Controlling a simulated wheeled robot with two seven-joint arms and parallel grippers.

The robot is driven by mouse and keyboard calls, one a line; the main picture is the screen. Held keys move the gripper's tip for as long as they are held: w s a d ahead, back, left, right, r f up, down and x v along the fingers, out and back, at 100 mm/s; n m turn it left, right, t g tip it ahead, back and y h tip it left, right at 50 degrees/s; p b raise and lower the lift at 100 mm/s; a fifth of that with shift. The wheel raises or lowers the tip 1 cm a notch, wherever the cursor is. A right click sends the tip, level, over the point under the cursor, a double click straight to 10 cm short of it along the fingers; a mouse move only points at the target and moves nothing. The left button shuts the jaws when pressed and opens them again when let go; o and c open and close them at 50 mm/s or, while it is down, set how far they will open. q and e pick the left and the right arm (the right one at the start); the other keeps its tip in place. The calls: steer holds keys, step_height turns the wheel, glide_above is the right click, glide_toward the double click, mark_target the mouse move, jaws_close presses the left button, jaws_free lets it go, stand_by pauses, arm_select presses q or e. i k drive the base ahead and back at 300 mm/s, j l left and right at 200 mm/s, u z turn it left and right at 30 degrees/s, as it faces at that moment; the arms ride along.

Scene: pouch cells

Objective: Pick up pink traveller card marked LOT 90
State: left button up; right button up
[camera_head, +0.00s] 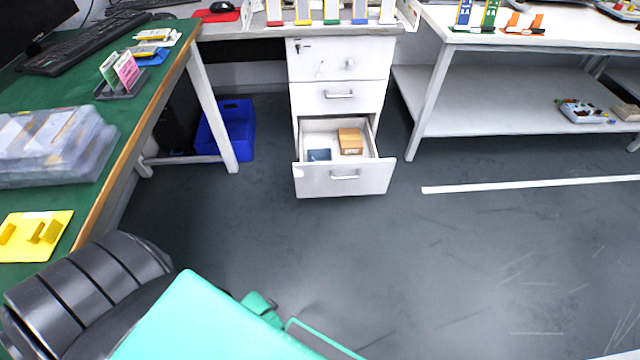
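A pink card (127,71) stands tilted in a small dark holder (122,91) on the green-topped table at the left. A green and white card (109,69) stands beside it on the left, in the same holder. The print on the pink card is too small to read, so I cannot tell its lot number. Neither of my grippers is in view.
The green tabletop (168,52) also bears a keyboard (85,50), clear plastic boxes (50,150) and a yellow fixture (33,236). A black ribbed object (90,285) and a teal panel (210,325) fill the lower left. An open drawer (343,182) juts out ahead. Grey floor is clear at the right.

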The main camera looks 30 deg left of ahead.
mark_target(127, 69)
steer(key=i+j+u, duration=0.25)
steer(key=u, duration=0.25)
steer(key=i+j+u, duration=0.3)
steer(key=u, duration=0.2)
